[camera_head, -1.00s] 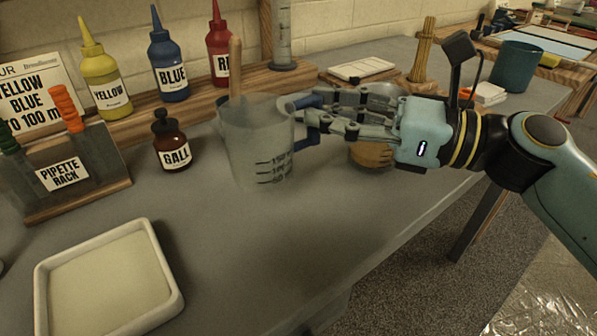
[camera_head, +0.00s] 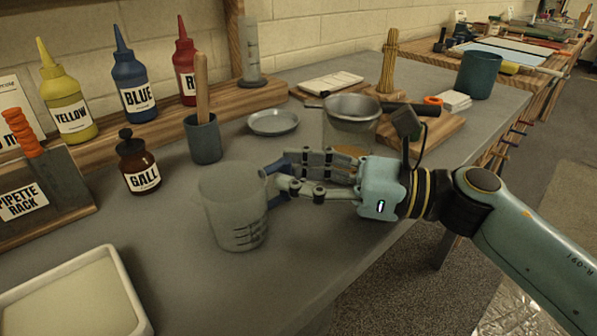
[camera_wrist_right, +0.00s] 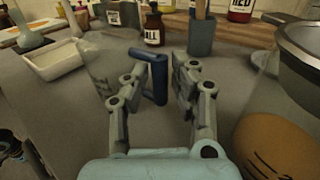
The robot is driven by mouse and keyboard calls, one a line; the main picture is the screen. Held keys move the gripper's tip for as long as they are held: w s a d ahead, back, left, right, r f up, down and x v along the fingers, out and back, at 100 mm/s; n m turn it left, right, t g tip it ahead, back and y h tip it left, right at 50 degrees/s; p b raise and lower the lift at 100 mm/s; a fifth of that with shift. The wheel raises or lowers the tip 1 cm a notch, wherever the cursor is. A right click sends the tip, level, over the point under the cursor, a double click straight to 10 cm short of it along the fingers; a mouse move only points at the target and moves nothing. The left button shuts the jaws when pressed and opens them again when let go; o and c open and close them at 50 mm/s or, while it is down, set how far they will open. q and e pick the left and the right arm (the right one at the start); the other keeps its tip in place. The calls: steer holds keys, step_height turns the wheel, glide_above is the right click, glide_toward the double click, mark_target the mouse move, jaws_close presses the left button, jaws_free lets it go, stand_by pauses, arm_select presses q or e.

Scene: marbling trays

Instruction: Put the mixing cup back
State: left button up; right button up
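The mixing cup (camera_head: 228,212) is a translucent grey measuring cup with dark scale marks and a blue handle. It is upright over the front middle of the grey table; I cannot tell whether its base touches. My right gripper (camera_head: 272,180) comes from the right with its fingers on either side of the handle. In the right wrist view the blue handle (camera_wrist_right: 160,78) stands between the fingertips (camera_wrist_right: 158,82), close to both. The fingers look shut on it, though a sliver of gap shows at one side. My left gripper is not in view.
The gall bottle (camera_head: 139,165) and a dark pot (camera_head: 204,140) with a wooden stick stand behind the cup. A white tray (camera_head: 128,290) is at front left, beside the pipette rack (camera_head: 65,185).

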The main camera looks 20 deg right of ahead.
steer(key=shift+o, duration=1)
steer(key=shift+r, duration=0.15)
steer(key=shift+s+d, duration=0.15)
steer(key=v, duration=1)
steer(key=shift+s+d+r, duration=0.1)
steer(key=shift+d, duration=0.05)
steer(key=shift+s+d, duration=0.35)
steer(key=shift+d, duration=0.2)
